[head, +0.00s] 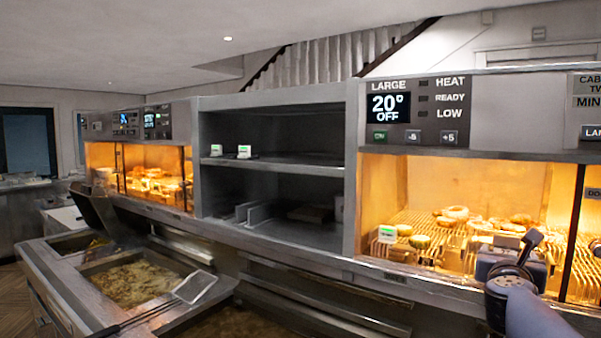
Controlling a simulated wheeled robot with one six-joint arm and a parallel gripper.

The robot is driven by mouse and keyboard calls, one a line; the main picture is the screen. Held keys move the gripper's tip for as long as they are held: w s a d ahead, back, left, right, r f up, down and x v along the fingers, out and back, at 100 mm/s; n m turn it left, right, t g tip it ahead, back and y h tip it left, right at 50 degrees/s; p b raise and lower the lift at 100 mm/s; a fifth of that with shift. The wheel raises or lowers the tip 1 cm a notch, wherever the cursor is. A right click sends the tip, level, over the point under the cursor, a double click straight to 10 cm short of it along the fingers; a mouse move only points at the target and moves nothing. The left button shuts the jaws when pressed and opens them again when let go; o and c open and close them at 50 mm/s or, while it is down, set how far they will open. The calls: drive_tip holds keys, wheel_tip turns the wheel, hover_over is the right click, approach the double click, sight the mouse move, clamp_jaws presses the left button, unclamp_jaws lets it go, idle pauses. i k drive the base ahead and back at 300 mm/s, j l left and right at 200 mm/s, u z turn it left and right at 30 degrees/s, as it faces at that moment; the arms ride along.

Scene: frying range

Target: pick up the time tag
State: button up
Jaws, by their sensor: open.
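Small white time tags with a green band stand in several places. One time tag (387,234) is at the front left of the lit right-hand cabinet, beside the food. Two more, a left tag (216,150) and a right tag (244,151), stand on the middle shelf of the dark unit. A pale tag-like piece (507,240) shows just beyond my gripper, partly hidden. My gripper (503,252) is at the mouth of the right-hand cabinet, right of its front-left tag and apart from it. It is open; its fingertips are mostly hidden by my wrist.
The lit cabinet (452,176) holds fried food on wire racks (408,220), with an upright divider (577,235) right of my gripper. Its front ledge (330,262) runs below. Fryer vats with a basket (195,287) stand at lower left. The dark shelves are mostly free.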

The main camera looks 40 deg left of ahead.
sight(245, 152)
drive_tip(key=u, duration=1.75)
